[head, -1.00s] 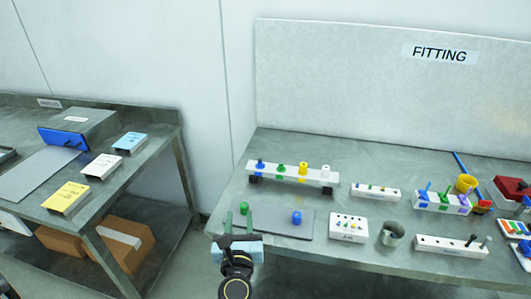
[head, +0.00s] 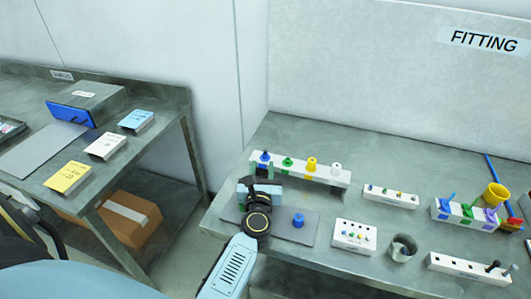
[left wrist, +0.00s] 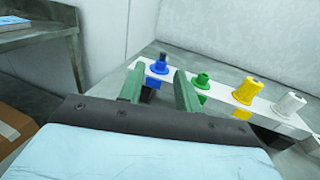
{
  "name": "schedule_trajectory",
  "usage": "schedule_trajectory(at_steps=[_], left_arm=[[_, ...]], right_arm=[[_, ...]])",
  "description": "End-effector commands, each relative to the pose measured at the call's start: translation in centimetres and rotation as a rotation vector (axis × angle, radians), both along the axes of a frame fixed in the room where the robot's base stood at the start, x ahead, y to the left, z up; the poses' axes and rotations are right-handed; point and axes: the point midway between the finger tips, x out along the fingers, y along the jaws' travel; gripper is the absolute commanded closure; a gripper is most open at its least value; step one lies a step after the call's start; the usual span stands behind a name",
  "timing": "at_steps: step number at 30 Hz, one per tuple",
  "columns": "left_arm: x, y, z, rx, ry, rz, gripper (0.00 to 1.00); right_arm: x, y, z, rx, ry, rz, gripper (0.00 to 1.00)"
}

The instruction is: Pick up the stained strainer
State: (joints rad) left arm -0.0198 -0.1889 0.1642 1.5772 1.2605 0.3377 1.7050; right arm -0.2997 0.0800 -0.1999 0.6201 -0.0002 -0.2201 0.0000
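Several small coloured fittings, which may be strainers, stand on a white rack (head: 325,176): a blue one (head: 264,157), a green one (head: 287,162), a yellow one (head: 311,164) and a white one (head: 336,169). The blue one has a dark top; I cannot tell whether that is a stain, nor which piece is the stained strainer. My left gripper (left wrist: 159,78) is open and empty in the left wrist view, its green fingers pointing at the rack. The blue fitting (left wrist: 160,66) appears between the fingertips, beyond them. My right gripper is out of view.
A blue piece (head: 298,220) sits on a grey mat (head: 290,232) in front of the rack. A white block with small pegs (head: 354,236), a metal cup (head: 402,247) and a yellow cup (head: 495,195) stand to the right. Another bench (head: 170,112) is at left.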

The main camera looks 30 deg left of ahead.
Motion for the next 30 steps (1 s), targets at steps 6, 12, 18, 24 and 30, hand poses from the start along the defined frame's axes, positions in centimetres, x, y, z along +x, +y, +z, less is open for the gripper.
schedule_trajectory(at_steps=[6, 12, 18, 24, 30], left_arm=[[2.3, 0.9, 0.8, 0.0, -0.002, 0.0, 0.67], [4.5, 2.1, 0.7, 0.001, 0.0, 0.0, 0.67], [4.9, 2.3, 0.7, -0.001, 0.0, 0.001, 0.67], [4.9, 2.2, 0.7, 0.0, 0.001, 0.0, 0.81], [4.8, 2.2, 0.7, 0.0, 0.001, 0.0, 1.0]], right_arm=[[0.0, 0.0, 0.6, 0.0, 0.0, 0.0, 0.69], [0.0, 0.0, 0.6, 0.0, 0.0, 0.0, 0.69], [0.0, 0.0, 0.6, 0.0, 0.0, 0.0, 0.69], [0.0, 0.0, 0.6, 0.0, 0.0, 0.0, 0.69], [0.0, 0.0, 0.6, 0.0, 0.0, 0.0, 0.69]])
